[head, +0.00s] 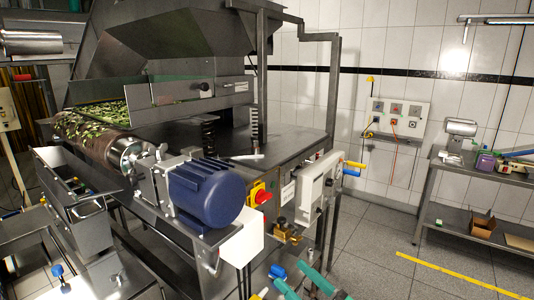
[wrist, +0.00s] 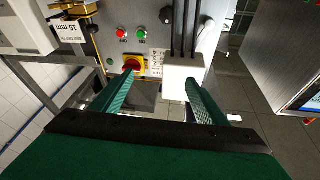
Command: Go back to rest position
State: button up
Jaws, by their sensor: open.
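My gripper (head: 294,272) shows at the bottom edge of the head view as two teal fingers, spread apart. In the wrist view my gripper (wrist: 160,82) is open, with two green ribbed fingers and nothing between them. The fingers point at a machine panel with a red rotary switch on a yellow plate (wrist: 132,64) by the left fingertip. A white box (wrist: 183,74) stands behind the right fingertip. I cannot tell how far the fingertips are from the panel. The rest of my arm is mostly out of the head view.
A machine with a blue motor (head: 207,192), a leaf-covered roller (head: 90,133) and a grey control box (head: 318,187) fills the left and middle. A metal shelf (head: 470,178) stands at the right. Tiled floor (head: 383,262) with a yellow line (head: 450,272) lies open between them.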

jog(key=s+a+f+m+h, duration=0.1)
jog(key=s+f+m+h, duration=0.25)
jog(key=f, duration=0.55)
jog(key=s+a+f+m+h, duration=0.1)
jog(key=s+f+m+h, duration=0.2)
jog(key=f, duration=0.5)
jog(key=s+a+f+m+h, duration=0.2)
jog(key=s+f+h, duration=0.2)
jog(key=f, duration=0.5)
jog(key=s+f+m+h, duration=0.2)
jog(key=s+f+h, duration=0.25)
jog(key=s, duration=0.65)
jog(key=s+a+r+n, duration=0.1)
jog(key=s+r, duration=0.4)
jog(key=s, duration=0.5)
jog(key=s+a+r+n, duration=0.2)
jog(key=s+r, duration=0.3)
jog(key=s, duration=0.6)
jog(key=shift+a+t, duration=0.3)
jog(key=shift+s, duration=0.15)
